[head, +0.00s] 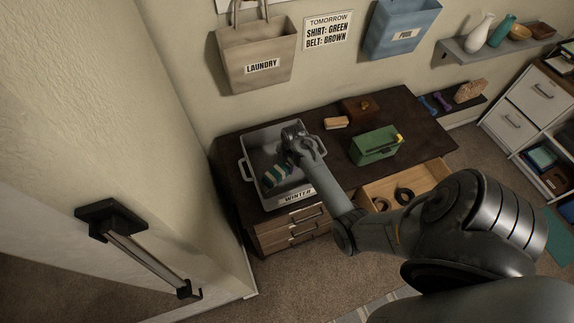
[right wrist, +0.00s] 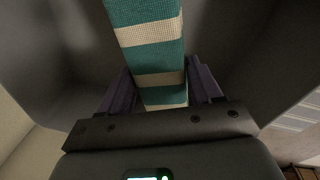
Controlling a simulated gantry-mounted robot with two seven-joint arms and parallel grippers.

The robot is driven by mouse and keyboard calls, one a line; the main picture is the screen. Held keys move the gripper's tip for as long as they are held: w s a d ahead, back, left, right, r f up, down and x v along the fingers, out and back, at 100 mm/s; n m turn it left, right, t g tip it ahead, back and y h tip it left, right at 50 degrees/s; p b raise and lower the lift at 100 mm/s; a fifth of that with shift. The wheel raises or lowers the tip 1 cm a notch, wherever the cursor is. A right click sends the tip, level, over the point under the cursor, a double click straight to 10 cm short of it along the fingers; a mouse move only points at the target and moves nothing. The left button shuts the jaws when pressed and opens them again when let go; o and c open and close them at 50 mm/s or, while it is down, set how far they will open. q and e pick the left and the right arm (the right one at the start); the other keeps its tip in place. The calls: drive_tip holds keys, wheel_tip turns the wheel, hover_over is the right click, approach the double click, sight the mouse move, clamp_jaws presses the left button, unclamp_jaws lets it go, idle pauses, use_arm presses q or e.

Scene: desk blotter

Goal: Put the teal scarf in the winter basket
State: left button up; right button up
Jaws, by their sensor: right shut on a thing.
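The teal scarf with cream stripes (head: 277,175) is in the winter basket (head: 253,148), a grey bin with handles and a "WINTER" label, standing on the dark desk. In the right wrist view the scarf (right wrist: 152,45) runs up between the two fingers. My right gripper (head: 293,150) is over the inside of the basket and shut on the scarf; its fingers also show in the right wrist view (right wrist: 162,92). In the head view the wrist hides the fingertips. I cannot tell whether the scarf touches the basket floor. My left gripper is not in view.
On the desk (head: 330,155) are a green box (head: 374,146), a brown box (head: 358,110) and a tan brush-like block (head: 336,123). An open drawer (head: 415,183) holds dark coiled belts. The laundry bag (head: 255,55) and blue bag (head: 402,28) hang above on the wall.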

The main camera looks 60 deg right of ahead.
drive_tip(key=shift+f, duration=0.8)
drive_tip(key=shift+f, duration=0.3)
drive_tip(key=shift+f, duration=0.35)
drive_tip(key=o, duration=1.5)
drive_tip(key=shift+c, duration=0.2)
drive_tip(key=shift+r, duration=0.1)
